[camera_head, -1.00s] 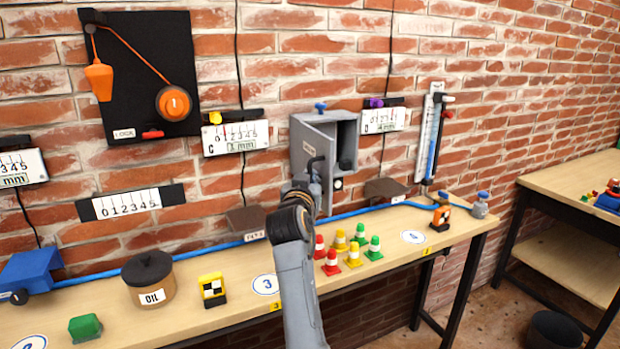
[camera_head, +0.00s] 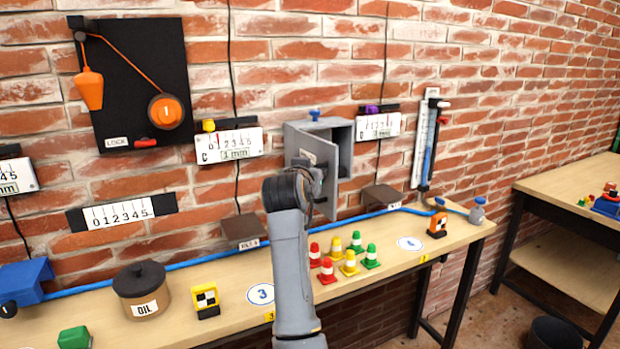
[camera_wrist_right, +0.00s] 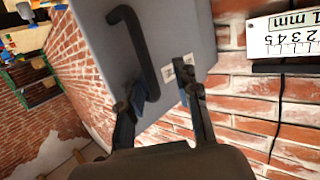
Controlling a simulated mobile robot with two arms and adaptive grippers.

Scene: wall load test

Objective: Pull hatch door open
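The grey hatch door (camera_head: 325,188) stands partly open on a grey wall box (camera_head: 343,135), its free edge swung out from the wall. Part of the dark interior shows to the right of it. In the right wrist view the door (camera_wrist_right: 190,30) fills the upper middle, with a black bar handle (camera_wrist_right: 138,45) on its face. My right gripper (camera_wrist_right: 158,82) is open, its fingers spread, with the left finger by the handle's lower end. I cannot tell whether it touches. In the head view my right gripper (camera_head: 318,175) is at the door's face and mostly hides the handle. My left gripper is out of view.
Below is a wooden bench (camera_head: 225,290) with several small cones (camera_head: 348,263), an oil pot (camera_head: 142,290) and a blue hose (camera_head: 205,260). A gauge (camera_head: 230,146) hangs left of the box, and another (camera_head: 378,126) hangs right. A second table (camera_head: 570,190) stands far right.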

